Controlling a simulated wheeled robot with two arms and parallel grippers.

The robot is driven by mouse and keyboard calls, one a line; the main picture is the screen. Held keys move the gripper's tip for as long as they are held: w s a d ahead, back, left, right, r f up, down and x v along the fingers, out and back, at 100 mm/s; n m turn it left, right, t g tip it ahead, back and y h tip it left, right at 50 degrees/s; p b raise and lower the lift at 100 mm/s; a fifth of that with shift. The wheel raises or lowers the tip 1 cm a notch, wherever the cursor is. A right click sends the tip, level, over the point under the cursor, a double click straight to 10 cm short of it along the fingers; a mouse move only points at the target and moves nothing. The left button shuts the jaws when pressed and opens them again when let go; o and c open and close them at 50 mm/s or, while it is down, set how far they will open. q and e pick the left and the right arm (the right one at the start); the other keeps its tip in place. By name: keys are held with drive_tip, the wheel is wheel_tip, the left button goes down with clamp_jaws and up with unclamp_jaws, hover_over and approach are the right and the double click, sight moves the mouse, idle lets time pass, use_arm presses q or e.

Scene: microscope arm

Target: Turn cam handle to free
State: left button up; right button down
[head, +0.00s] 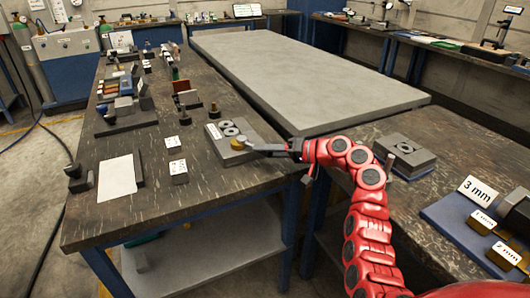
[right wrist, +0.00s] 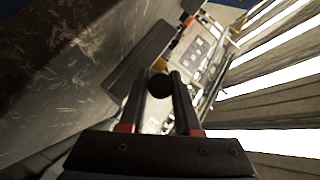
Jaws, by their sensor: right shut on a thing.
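A grey fixture block (head: 222,158) sits near the right edge of the left workbench, with two pale rings and a brass-coloured round part (head: 238,144) on top. My right gripper (head: 276,149) reaches in from the right, level with the block's top. In the right wrist view a round black knob (right wrist: 160,86) sits between the fingers of my right gripper (right wrist: 158,92), which are shut on it. I take it for the cam handle's knob; its link to the block is hidden, and its angle is hard to tell. My left gripper is out of view.
Small labelled blocks (head: 179,172) and a pale plate (head: 117,177) lie left of the fixture. Short dark-based posts (head: 214,111) stand behind it. A large grey slab table (head: 310,80) is behind. A second bench with a grey block (head: 405,154) is at right.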

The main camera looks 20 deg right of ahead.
drive_tip(key=c, duration=0.6)
unclamp_jaws()
drive_tip(key=shift+w, duration=0.15)
wheel_tip(320, 180, up, 3)
drive_tip(key=shift+r+p, duration=0.1)
drive_tip(key=shift+p, duration=0.25)
drive_tip(key=shift+s+a+r, duration=0.15)
drive_tip(key=shift+s+r, duration=0.05)
drive_tip(key=shift+r, duration=0.05)
drive_tip(key=s+a, duration=0.2)
drive_tip(key=s, duration=0.3)
drive_tip(key=s+a+r+p, duration=0.1)
drive_tip(key=s, duration=0.3)
drive_tip(key=s+a+p, duration=0.1)
drive_tip(key=s+a, duration=0.1)
drive_tip(key=s, duration=0.3)
drive_tip(key=shift+s+a+r, duration=0.15)
drive_tip(key=shift+s+a, duration=0.15)
drive_tip(key=shift+a, duration=0.05)
